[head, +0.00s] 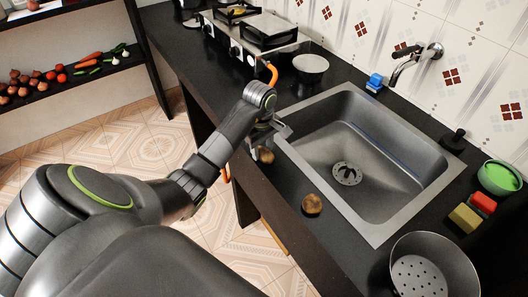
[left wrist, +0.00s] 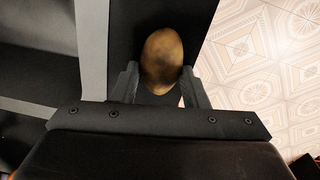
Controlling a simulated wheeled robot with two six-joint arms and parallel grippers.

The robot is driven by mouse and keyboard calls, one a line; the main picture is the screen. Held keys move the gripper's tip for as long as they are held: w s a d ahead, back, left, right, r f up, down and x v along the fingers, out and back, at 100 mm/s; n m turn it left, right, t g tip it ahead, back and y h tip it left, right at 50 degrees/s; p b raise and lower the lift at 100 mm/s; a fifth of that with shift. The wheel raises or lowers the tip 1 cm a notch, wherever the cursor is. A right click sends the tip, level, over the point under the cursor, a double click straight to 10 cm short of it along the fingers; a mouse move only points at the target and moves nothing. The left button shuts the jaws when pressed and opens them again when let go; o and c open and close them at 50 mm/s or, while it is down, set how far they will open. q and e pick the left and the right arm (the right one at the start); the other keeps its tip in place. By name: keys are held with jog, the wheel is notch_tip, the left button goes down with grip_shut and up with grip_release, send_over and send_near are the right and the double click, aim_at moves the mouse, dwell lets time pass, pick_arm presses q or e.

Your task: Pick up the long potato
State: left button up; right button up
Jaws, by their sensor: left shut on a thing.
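A brown, elongated potato (left wrist: 162,58) sits between the two fingers of my left gripper (left wrist: 160,84) in the left wrist view. In the head view this potato (head: 265,156) shows below my left gripper (head: 270,135), at the front edge of the dark counter beside the sink. The left gripper is shut on it. I cannot tell whether the potato still touches the counter. A second, rounder potato (head: 312,204) lies on the counter in front of the sink, apart from the gripper. My right gripper is not in view.
The steel sink (head: 345,150) lies just right of the gripper. A stove (head: 255,35), a white bowl (head: 311,64), a metal colander (head: 425,265), a green bowl (head: 498,178) and sponges (head: 465,217) stand around it. A shelf with vegetables (head: 80,68) is at left.

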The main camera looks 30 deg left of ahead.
aim_at(262, 148)
pick_arm(q)
jog(key=shift+r, duration=0.55)
notch_tip(262, 148, up, 9)
jog(key=p, duration=0.7)
jog(key=shift+p, duration=0.3)
